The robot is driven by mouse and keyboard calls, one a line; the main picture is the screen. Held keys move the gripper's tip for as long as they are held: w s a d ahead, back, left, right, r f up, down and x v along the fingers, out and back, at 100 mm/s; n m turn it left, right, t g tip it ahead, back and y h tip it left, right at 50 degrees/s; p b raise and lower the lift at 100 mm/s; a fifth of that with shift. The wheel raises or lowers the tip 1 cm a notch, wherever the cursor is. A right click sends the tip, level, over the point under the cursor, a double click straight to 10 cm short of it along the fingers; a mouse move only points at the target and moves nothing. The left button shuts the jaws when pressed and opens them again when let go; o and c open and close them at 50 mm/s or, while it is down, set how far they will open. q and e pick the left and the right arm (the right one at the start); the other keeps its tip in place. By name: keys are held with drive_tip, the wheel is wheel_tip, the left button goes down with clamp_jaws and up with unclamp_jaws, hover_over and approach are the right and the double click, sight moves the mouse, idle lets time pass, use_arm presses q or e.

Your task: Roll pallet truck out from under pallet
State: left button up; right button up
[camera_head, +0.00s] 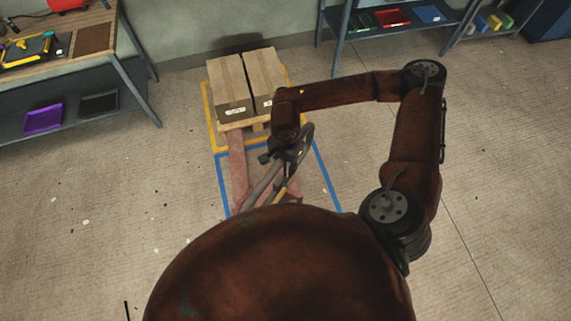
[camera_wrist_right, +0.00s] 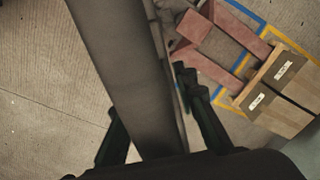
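The pallet truck has reddish forks (camera_head: 238,165), which also show in the right wrist view (camera_wrist_right: 207,65). Most of their visible length lies inside the blue floor outline, with the far ends at the pallet's near edge. Whether the tips are under the pallet cannot be told. The pallet (camera_head: 229,125) stands in the yellow outline and carries two cardboard boxes (camera_head: 232,85). My right gripper (camera_head: 286,153) is at the truck's grey handle (camera_head: 305,143). In the wrist view its fingers (camera_wrist_right: 160,115) close on both sides of a grey handle bar (camera_wrist_right: 133,60). My left gripper is out of view.
The blue floor outline (camera_head: 328,175) adjoins the yellow outline (camera_head: 207,103). A workbench (camera_head: 90,35) stands at the left, and a shelf (camera_head: 352,22) with coloured trays stands at the back right. The floor on both sides is open. My body hides the near floor.

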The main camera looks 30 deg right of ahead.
drive_tip(key=shift+c, duration=0.2)
clamp_jaws()
idle(0.6)
